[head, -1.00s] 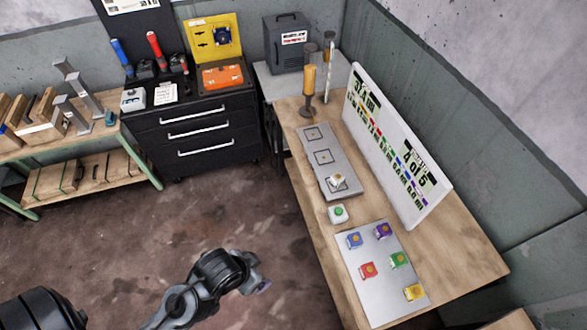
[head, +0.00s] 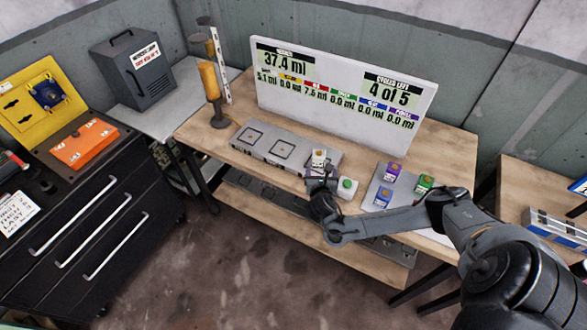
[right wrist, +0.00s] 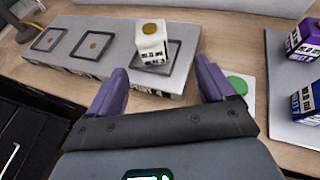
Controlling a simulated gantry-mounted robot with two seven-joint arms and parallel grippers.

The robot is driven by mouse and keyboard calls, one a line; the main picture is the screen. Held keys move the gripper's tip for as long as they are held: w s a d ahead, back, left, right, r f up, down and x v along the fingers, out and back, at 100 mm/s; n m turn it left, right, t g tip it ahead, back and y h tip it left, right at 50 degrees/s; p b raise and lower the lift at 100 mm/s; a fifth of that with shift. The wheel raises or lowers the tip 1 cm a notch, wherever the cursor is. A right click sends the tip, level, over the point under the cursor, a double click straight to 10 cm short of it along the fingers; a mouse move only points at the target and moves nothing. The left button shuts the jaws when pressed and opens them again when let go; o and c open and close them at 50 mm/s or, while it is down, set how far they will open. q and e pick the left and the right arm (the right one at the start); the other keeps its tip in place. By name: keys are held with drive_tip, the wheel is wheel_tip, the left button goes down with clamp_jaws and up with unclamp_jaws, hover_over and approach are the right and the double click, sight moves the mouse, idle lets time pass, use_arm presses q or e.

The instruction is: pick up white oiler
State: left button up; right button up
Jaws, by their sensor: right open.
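The white oiler (head: 319,158) is a small white block with a brown round cap. It stands upright on the rightmost square pad of the grey metal plate (head: 262,154) on the workbench. In the right wrist view the oiler (right wrist: 152,44) is ahead of my right gripper (right wrist: 160,80), roughly between the lines of its two purple fingers. The fingers are apart and empty, short of the oiler. In the head view my right gripper (head: 320,179) is at the front edge of the plate, just in front of the oiler. My left gripper is not in view.
A white box with a green button (head: 346,187) stands close right of my right gripper. Purple (head: 393,171), green (head: 424,183) and blue (head: 383,197) oilers stand on a plate farther right. A white display panel (head: 340,90) stands behind. The two left pads are empty.

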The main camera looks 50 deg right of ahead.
sight(319, 157)
drive_tip(key=w+d+b, duration=0.1)
drive_tip(key=w+d, duration=0.1)
drive_tip(key=w+d+f+b, duration=0.1)
drive_tip(key=d, duration=0.1)
drive_tip(key=shift+w+d, duration=0.1)
drive_tip(key=shift+w, duration=0.25)
drive_tip(key=shift+b+x, duration=0.3)
drive_tip(key=shift+x, duration=0.6)
drive_tip(key=shift+w+b+x, duration=0.25)
drive_tip(key=shift+b+x, duration=0.2)
drive_tip(key=shift+x, duration=1.65)
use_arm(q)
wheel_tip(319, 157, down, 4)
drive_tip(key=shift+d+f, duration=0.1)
use_arm(e)
drive_tip(key=shift+r, duration=0.2)
drive_tip(key=shift+c, duration=0.3)
drive_tip(key=c, duration=1)
drive_tip(key=shift+c, duration=0.2)
drive_tip(key=shift+r, duration=0.1)
